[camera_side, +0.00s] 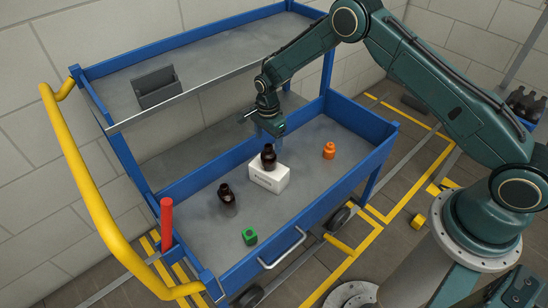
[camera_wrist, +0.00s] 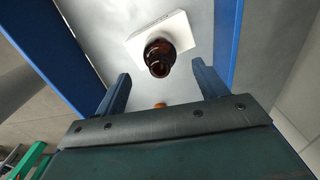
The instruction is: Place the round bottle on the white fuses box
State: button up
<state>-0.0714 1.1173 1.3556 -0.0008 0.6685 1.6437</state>
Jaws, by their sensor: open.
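A dark amber bottle (camera_side: 268,158) stands upright on the white box (camera_side: 269,179) in the cart's lower tray. In the wrist view the same bottle (camera_wrist: 160,58) looks round and rests on the white box (camera_wrist: 180,32), within its top face. A second dark bottle (camera_side: 226,195) is on the tray floor to the left of the box. My gripper (camera_side: 270,128) is above the bottle on the box, apart from it. In the wrist view the gripper (camera_wrist: 162,85) has its two blue fingers spread, with nothing held.
Blue walls (camera_side: 345,120) edge the tray. The upper shelf (camera_side: 215,65) with a grey holder (camera_side: 157,87) is behind. Tray floor around the box is mostly clear.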

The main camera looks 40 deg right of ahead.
jog(key=shift+r, duration=2.5)
jog(key=shift+r, duration=0.25)
jog(key=s+d+r+n+t, duration=0.1)
jog(key=s+r+n, duration=0.45)
jog(key=r, duration=0.85)
jog(key=s+d+r+n+t, duration=0.25)
jog(key=s+r, duration=0.55)
jog(key=r, duration=0.5)
jog(key=s+r+n+t, duration=0.1)
jog(key=s+n, duration=0.4)
jog(key=s, duration=0.7)
jog(key=s+r+n+t, duration=0.1)
jog(key=s+r+n, duration=0.3)
jog(key=s, duration=0.8)
jog(key=shift+s+d+r+n, duration=0.15)
jog(key=shift+s+d+n, duration=0.1)
jog(key=shift+n, duration=0.25)
